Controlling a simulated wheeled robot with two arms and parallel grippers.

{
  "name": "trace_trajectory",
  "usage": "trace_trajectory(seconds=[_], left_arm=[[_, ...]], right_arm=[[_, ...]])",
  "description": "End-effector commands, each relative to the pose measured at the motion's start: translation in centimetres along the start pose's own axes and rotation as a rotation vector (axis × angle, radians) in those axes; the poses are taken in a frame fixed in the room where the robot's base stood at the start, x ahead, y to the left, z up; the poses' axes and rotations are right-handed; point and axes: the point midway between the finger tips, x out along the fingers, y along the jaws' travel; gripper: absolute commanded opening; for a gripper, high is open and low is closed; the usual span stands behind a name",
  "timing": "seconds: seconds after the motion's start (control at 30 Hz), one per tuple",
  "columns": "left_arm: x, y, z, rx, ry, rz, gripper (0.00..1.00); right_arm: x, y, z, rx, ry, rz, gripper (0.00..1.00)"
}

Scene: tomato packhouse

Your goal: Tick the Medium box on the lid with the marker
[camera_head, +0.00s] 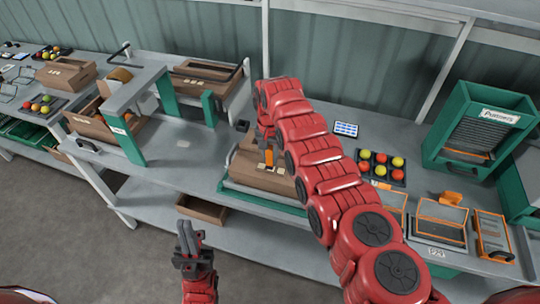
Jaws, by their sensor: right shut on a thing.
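A brown cardboard box with a closed lid (250,171) sits on a green-edged base on the bench in the middle. Small pale marks show on its lid, too small to read, so I cannot tell which is the Medium box. My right gripper (266,140) is above the lid, partly hidden by my red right arm. It is shut on the marker (268,156), whose orange part points down at the lid. I cannot tell whether the tip touches it. My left gripper (188,240) hangs in front of the bench, fingers up, with nothing visible in it.
A tray of red and yellow tomatoes (382,167) and a small blue-screened panel (346,129) lie right of my arm. A green Punnets bin (505,101) stands at the right. A grey-green frame (127,140) stands left. An open carton (203,209) sits on the lower shelf.

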Motion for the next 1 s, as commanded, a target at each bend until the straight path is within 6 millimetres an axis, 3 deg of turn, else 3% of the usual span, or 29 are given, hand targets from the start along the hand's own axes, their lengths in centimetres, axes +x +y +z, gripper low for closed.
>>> trace_trajectory(seconds=[1.0], left_arm=[[-0.96, 0.05, 0.16, 0.0, 0.0, 0.0, 0.0]], right_arm=[[0.79, 0.08, -0.12, 0.0, 0.001, 0.0, 0.0]])
